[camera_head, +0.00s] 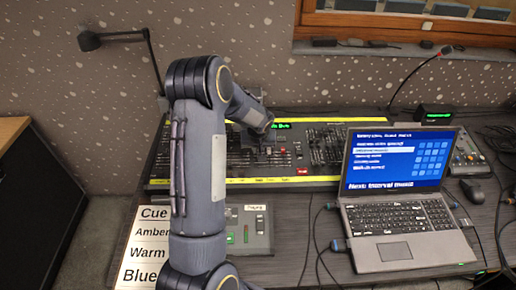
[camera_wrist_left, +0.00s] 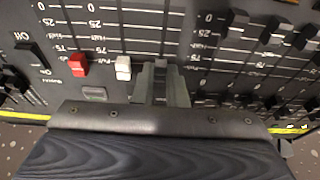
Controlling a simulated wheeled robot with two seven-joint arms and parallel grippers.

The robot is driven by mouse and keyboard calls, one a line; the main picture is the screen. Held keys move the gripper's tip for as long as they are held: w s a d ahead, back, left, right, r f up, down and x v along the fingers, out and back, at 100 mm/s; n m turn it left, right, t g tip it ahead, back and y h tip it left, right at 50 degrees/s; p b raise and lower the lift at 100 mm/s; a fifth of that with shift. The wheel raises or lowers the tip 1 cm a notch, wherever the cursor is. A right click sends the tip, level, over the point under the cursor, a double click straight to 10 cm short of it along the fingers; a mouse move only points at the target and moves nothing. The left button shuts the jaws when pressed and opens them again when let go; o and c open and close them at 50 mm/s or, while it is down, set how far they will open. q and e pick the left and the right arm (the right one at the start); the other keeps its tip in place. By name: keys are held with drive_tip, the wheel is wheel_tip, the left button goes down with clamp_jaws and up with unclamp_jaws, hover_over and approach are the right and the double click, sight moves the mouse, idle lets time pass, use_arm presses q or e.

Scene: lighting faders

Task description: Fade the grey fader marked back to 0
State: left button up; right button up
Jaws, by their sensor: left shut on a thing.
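The lighting console (camera_head: 157,172) is a long dark desk with rows of faders and yellow strips along its edges. In the left wrist view a grey fader cap (camera_wrist_left: 161,66) stands between the fingers of my left gripper (camera_wrist_left: 161,88), which is shut on it. The cap sits a little below the 75 mark, with 0 at the top of the printed scale. The slot above it is clear. In the head view my left gripper (camera_head: 266,143) is over the console, partly hidden by its wrist. The name under this fader is hidden or unreadable. My right gripper is not in view.
A red fader cap (camera_wrist_left: 77,66) and a white one (camera_wrist_left: 123,68) stand left of the grey cap. Several dark caps (camera_wrist_left: 272,32) are to the right.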

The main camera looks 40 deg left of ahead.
sight(259, 167)
use_arm(q)
drive_tip(key=shift+s+d+f+b, duration=0.1)
drive_tip(key=shift+s+d+b, duration=0.15)
drive_tip(key=shift+b, duration=0.1)
drive_tip(key=shift+s+d+f+b, duration=0.15)
drive_tip(key=shift+s+d+b, duration=1.3)
drive_tip(key=shift+s+b, duration=0.35)
drive_tip(key=shift+s+d+f+b, duration=0.1)
drive_tip(key=shift+s+d+b, duration=0.1)
drive_tip(key=shift+b, duration=0.3)
drive_tip(key=shift+s, duration=0.1)
clamp_jaws()
drive_tip(key=shift+o, duration=2.1)
unclamp_jaws()
drive_tip(key=shift+f, duration=0.15)
drive_tip(key=shift+d, duration=0.1)
drive_tip(key=shift+r+p, duration=0.7)
drive_tip(key=shift+r, duration=0.5)
drive_tip(key=shift+s+r, duration=0.1)
